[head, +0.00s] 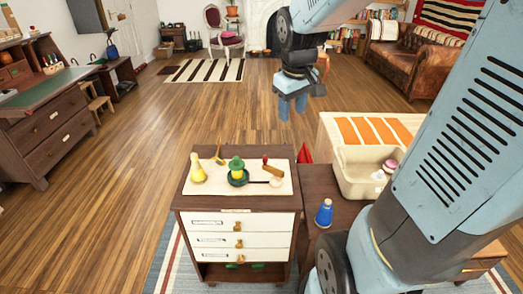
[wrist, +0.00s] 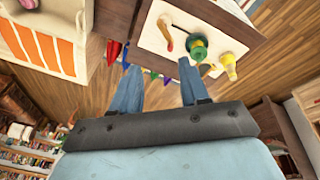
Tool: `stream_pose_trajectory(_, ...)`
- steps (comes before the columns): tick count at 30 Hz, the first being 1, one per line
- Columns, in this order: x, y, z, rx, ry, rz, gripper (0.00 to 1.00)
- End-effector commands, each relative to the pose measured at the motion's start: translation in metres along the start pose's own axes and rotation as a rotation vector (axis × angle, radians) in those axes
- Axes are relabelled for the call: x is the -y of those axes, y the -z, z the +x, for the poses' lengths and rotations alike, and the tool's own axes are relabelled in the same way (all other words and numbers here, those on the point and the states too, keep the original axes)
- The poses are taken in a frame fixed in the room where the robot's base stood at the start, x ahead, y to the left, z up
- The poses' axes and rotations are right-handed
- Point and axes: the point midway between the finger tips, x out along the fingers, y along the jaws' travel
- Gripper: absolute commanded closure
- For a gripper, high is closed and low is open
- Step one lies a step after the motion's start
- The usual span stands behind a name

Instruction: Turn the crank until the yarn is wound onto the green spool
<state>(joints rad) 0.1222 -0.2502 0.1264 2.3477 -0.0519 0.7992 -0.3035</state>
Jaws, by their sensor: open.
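A green spool (head: 237,177) stands on a pale board (head: 208,186) on top of a dark wooden drawer cabinet, with yellow showing at its middle. A yellow cone, seemingly the yarn (head: 198,174), stands to its left. A crank with a brown handle (head: 273,170) is at its right. In the wrist view the green spool (wrist: 198,50), yellow cone (wrist: 228,66) and brown handle (wrist: 168,42) lie beyond the fingers. My gripper (head: 292,107) is open and empty, well above and behind the cabinet, apart from everything; its fingers also show in the wrist view (wrist: 158,85).
A small wooden tool (head: 218,153) rests at the board's back. Coloured pennants (wrist: 125,58) hang beside the cabinet.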

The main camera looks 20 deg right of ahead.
Motion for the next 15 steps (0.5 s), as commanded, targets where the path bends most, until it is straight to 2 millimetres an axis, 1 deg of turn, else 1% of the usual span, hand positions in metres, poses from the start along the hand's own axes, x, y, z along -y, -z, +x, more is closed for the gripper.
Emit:
stream_pose_trajectory(1,-0.003,0.007,0.012,0.022,0.008,-0.021,0.55)
stream_pose_trajectory(6,-0.010,0.027,0.049,0.071,0.036,-0.107,0.55)
stream_pose_trajectory(11,-0.015,0.043,0.087,0.112,0.072,-0.184,0.55)
stream_pose_trajectory(15,-0.018,0.055,0.122,0.144,0.110,-0.252,0.55)
